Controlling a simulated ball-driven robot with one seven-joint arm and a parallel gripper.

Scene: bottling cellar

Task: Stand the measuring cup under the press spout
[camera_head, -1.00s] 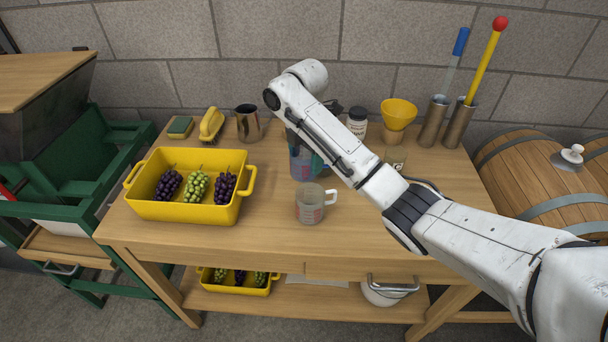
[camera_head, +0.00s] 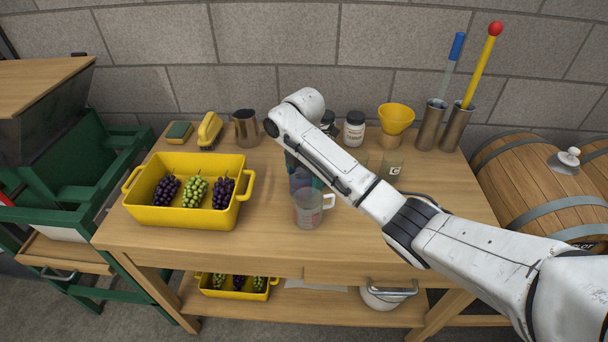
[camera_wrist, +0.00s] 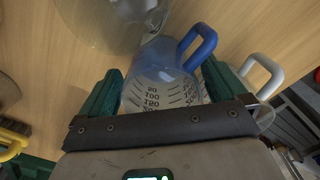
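A clear measuring cup with a blue handle (camera_wrist: 165,88) stands on the table between the two dark green fingers of my gripper (camera_wrist: 163,70). The fingers are apart, one on each side of it; whether they touch it I cannot tell. In the head view this cup (camera_head: 299,180) is partly hidden by my arm, and my fingers are mostly hidden too. A second clear measuring cup with a white handle (camera_head: 308,209) stands just in front of it; it also shows in the wrist view (camera_wrist: 262,85). A green-framed machine (camera_head: 80,165) stands at the left; no spout is clearly visible.
A yellow crate of grapes (camera_head: 185,216) is on the table's left. A metal jug (camera_head: 246,128), brush (camera_head: 209,130), labelled jar (camera_head: 354,129), yellow funnel (camera_head: 396,117) and metal tubes (camera_head: 431,125) line the back. The front right of the table is clear.

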